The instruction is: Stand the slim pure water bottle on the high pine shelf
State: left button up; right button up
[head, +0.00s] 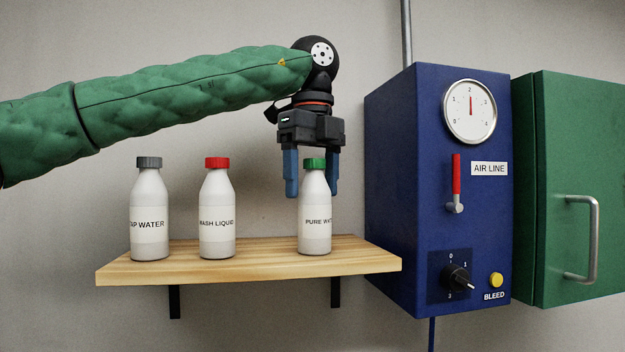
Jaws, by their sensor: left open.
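The slim pure water bottle (315,215), white with a green cap and a "PURE WAT..." label, stands upright on the pine shelf (210,270), toward its right end. My left gripper (312,190) points down over this bottle. Its blue fingers are open, one on each side of the bottle's cap and upper part. My right gripper is not in view.
A grey-capped tap water bottle (150,215) and a red-capped wash liquid bottle (217,215) stand on the shelf's left half. A blue air line box (400,180) with gauge, red lever and knob stands right of the shelf, beside a green door (575,130) with a handle.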

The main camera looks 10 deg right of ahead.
pick_arm(q)
jog(key=shift+r, duration=0.25)
notch_tip(320, 180, up, 5)
jog(key=b, duration=0.2)
jog(key=shift+f+b, duration=0.1)
jog(key=shift+b, duration=0.25)
notch_tip(320, 180, up, 5)
jog(key=shift+f, duration=0.2)
jog(key=shift+r, duration=1.2)
